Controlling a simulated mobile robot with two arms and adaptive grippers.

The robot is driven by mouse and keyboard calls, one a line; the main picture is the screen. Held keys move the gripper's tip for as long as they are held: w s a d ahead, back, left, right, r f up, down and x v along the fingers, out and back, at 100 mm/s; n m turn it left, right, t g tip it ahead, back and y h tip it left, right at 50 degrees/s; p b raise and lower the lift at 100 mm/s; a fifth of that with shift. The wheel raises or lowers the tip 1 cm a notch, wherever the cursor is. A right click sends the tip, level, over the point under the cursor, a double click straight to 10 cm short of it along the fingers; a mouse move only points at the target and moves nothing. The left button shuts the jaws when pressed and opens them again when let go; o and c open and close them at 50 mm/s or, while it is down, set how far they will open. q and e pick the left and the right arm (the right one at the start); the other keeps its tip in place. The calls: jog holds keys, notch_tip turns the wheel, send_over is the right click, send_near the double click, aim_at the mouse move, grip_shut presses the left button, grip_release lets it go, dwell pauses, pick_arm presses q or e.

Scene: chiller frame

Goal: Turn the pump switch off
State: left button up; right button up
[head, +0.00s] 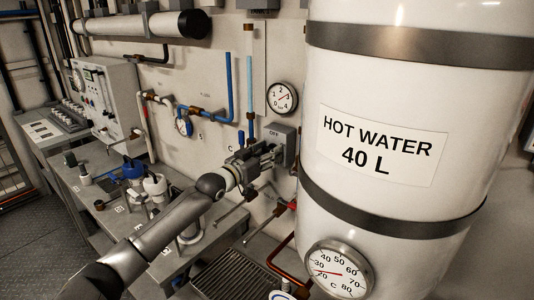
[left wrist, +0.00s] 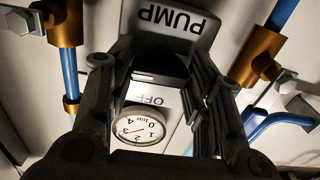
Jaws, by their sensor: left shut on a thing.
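My right gripper is not in view.
A large white hot water tank (head: 380,95) stands close to the right of my left gripper. A pressure gauge (head: 282,97) is on the wall above the box. Blue and copper pipes (head: 229,90) run to the left. A grey bench (head: 95,185) with small vessels stands at left.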

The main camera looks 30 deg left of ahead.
pick_arm(q)
jog(key=shift+n+p, duration=2.6)
jog(key=shift+n, duration=6.1)
jog(key=o, duration=1)
jog(key=s, duration=0.8)
jog(key=s+a, duration=0.1)
jog(key=s, duration=0.3)
